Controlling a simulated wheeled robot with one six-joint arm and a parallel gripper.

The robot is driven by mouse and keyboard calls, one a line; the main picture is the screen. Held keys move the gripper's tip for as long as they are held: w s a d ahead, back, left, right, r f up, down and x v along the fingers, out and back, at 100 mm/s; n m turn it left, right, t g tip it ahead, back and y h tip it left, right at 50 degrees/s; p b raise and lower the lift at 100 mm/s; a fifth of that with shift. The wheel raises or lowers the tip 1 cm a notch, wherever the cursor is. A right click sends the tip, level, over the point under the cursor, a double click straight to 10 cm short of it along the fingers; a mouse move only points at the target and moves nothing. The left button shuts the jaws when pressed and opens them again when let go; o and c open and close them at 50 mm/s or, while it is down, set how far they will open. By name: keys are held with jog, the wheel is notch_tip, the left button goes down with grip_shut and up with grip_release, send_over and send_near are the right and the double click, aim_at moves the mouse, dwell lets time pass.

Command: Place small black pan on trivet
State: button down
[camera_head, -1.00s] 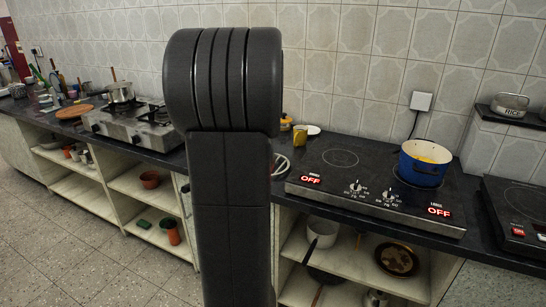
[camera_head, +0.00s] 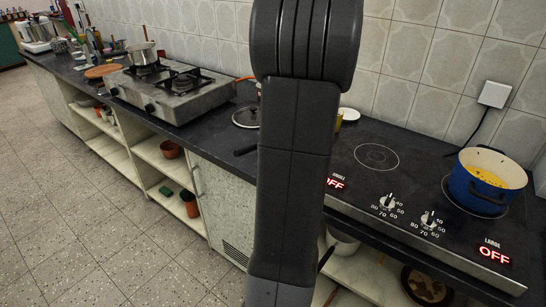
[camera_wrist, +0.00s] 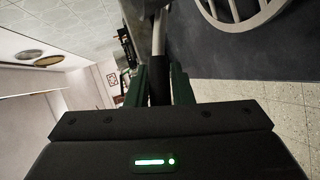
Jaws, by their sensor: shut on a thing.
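In the wrist view my gripper (camera_wrist: 160,74) has its two green fingers closed around a black handle (camera_wrist: 158,90). A grey metal shaft (camera_wrist: 157,38) runs up from this handle. I cannot make out a pan body on it. A pale slatted round trivet (camera_wrist: 243,14) lies on the dark counter at the upper right of the wrist view, cut by the frame edge and apart from the fingers.
A hob (camera_head: 408,205) stands at the right, reading OFF, with a blue pot (camera_head: 484,190) of yellow food on its right ring. A gas stove (camera_head: 178,92) stands to the left. A dark round pale-rimmed thing (camera_head: 246,117) lies left of my arm.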

jog(key=shift+f+b, duration=0.85)
jog(key=shift+f, duration=1.9)
jog(key=shift+f, duration=0.2)
jog(key=c, duration=1.3)
grip_release()
jog(key=shift+r, duration=0.15)
jog(key=shift+s+d+r, duration=0.1)
jog(key=shift+s+r, duration=0.05)
jog(key=p+v, duration=0.2)
jog(key=v, duration=0.9)
jog(key=shift+s+d, duration=0.1)
jog(key=shift+s, duration=0.2)
